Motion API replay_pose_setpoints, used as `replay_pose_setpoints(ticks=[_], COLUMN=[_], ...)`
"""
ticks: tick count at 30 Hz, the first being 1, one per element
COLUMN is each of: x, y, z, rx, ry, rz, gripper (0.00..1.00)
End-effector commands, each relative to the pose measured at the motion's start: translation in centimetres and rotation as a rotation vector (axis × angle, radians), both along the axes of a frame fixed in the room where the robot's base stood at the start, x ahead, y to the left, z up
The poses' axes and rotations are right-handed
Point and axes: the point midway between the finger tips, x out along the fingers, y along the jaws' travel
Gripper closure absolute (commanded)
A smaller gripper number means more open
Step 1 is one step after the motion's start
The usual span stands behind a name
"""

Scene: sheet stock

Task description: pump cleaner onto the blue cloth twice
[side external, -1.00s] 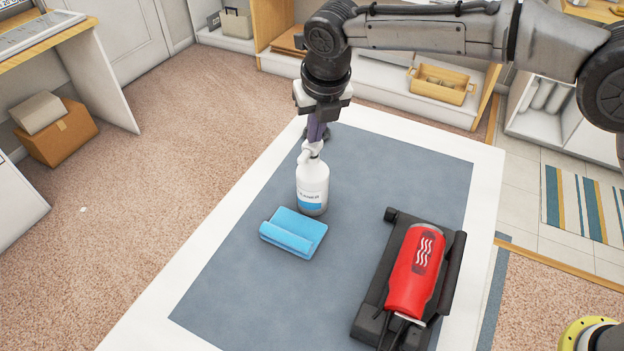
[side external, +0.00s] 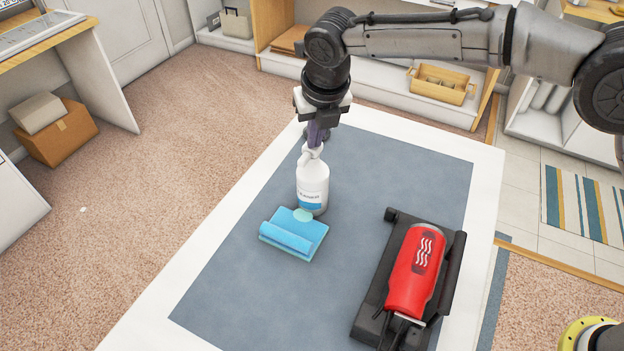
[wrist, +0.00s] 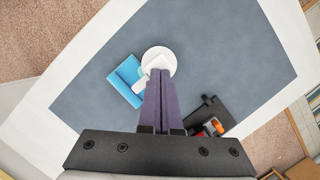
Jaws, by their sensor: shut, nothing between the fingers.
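The white pump bottle (side external: 312,186) with a blue label band stands upright on the grey-blue mat; it also shows in the wrist view (wrist: 160,56). My gripper (side external: 316,143) is shut, its fingertips at the top of the pump head and holding nothing; its purple fingers show together in the wrist view (wrist: 161,76). The pump head's spout points left, over the cloth side. The blue cloth (side external: 290,238), partly rolled or folded, lies just in front of the bottle; it also shows in the wrist view (wrist: 124,82).
A red device on a black base (side external: 414,272) lies on the right of the mat (side external: 250,290). The mat lies on a white table (side external: 150,325). The mat's near left part is clear. Shelves with a wooden tray (side external: 440,85) stand behind.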

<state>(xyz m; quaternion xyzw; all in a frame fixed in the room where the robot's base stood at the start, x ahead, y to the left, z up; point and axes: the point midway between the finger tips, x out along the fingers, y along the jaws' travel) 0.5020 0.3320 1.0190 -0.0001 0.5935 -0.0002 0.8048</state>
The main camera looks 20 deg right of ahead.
Motion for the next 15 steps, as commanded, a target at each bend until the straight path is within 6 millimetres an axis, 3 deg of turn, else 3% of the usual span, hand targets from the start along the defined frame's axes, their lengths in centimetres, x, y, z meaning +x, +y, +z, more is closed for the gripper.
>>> replay_pose_setpoints(ticks=[15], x=[0.0], y=[0.0], z=[3.9], rx=[0.001], ry=[-0.001], rz=[0.0], gripper=[1.0])
